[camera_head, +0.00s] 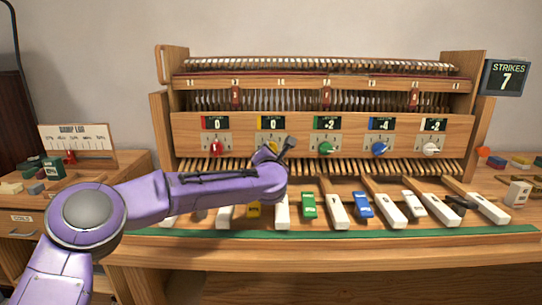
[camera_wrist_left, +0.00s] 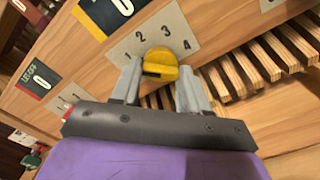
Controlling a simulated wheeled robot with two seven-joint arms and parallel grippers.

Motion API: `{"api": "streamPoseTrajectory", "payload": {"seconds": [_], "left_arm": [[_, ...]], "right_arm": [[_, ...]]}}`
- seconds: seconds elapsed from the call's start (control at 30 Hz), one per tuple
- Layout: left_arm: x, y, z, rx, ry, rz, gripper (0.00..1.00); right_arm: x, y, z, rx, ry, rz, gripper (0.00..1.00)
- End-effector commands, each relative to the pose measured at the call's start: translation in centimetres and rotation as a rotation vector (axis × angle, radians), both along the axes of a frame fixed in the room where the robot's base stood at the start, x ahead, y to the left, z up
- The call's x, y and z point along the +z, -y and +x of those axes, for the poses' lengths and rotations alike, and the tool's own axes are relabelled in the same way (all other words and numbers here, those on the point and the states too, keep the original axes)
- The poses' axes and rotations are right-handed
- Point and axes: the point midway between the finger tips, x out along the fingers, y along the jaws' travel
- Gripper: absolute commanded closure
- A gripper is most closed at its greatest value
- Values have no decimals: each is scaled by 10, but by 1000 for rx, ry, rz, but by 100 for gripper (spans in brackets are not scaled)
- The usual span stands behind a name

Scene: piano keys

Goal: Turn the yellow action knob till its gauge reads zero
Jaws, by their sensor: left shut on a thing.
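The yellow action knob (camera_wrist_left: 160,66) sits on the wooden front panel, on a pale dial plate (camera_wrist_left: 166,36) numbered 1 to 4. The gauge above it (camera_wrist_left: 113,12) reads 0 in the wrist view, and it also appears to read 0 in the head view (camera_head: 272,123). My left gripper (camera_wrist_left: 160,78) is shut on the knob, one finger on each side. In the head view the gripper (camera_head: 283,150) partly covers the knob (camera_head: 269,149). My right gripper is not in view.
Red (camera_head: 216,148), green (camera_head: 325,148), blue (camera_head: 379,149) and white (camera_head: 431,149) knobs share the panel, each under a gauge. The keys (camera_head: 337,211) lie below my left arm. A sign (camera_head: 507,77) reads STRIKES 7. A dark object (camera_head: 460,203) rests on the right-hand keys.

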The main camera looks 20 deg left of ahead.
Motion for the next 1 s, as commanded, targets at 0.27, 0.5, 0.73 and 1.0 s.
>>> {"api": "streamPoseTrajectory", "payload": {"seconds": [0.27, 0.5, 0.73, 1.0], "left_arm": [[-5, 1, 0, 1, -9, -2, 86], [-3, 0, 0, 0, -6, -1, 30], [-2, 2, -6, -1, -3, 0, 30], [-3, 19, -63, -4, -4, 0, 30]], "right_arm": [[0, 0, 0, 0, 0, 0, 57], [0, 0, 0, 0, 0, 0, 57], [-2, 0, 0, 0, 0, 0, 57], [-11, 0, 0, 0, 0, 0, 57]]}}
